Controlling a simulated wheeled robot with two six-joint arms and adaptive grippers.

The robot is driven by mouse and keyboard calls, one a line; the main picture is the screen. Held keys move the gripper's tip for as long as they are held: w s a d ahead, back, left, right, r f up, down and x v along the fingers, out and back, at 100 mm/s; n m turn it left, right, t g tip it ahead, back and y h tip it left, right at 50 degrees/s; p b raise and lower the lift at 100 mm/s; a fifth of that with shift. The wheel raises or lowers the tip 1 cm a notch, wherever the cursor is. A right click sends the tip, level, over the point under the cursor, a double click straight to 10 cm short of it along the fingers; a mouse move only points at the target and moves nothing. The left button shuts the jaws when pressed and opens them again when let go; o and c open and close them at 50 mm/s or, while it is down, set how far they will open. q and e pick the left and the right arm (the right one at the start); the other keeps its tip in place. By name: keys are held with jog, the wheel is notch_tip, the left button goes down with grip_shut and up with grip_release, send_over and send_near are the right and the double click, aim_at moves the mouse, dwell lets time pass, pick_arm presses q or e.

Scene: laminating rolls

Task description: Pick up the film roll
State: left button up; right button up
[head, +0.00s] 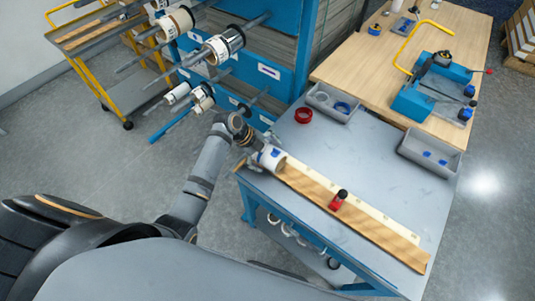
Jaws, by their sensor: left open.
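A white roll with a blue mark (273,158) sits at the left end of a long wooden board on the grey-topped table; I take it for the film roll. My left gripper (258,151) reaches down to the roll from its upper left, close beside it. The gripper is open; its fingertips are small and partly hidden against the roll, so I cannot tell whether they touch it. More rolls hang on the blue rack's rods, such as a black and white roll (225,45). My right gripper is out of view.
The wooden board (380,228) carries a red and black tool (338,200). A red ring (303,115) and grey bins (333,103) (430,153) stand at the table's back. The blue rack's rods (250,22) jut out near my left arm. The table's middle is clear.

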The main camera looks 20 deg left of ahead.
pick_arm(q)
jog(key=shift+f, duration=0.25)
dwell(0.4)
jog(key=shift+s, duration=0.1)
jog(key=c, duration=1.4)
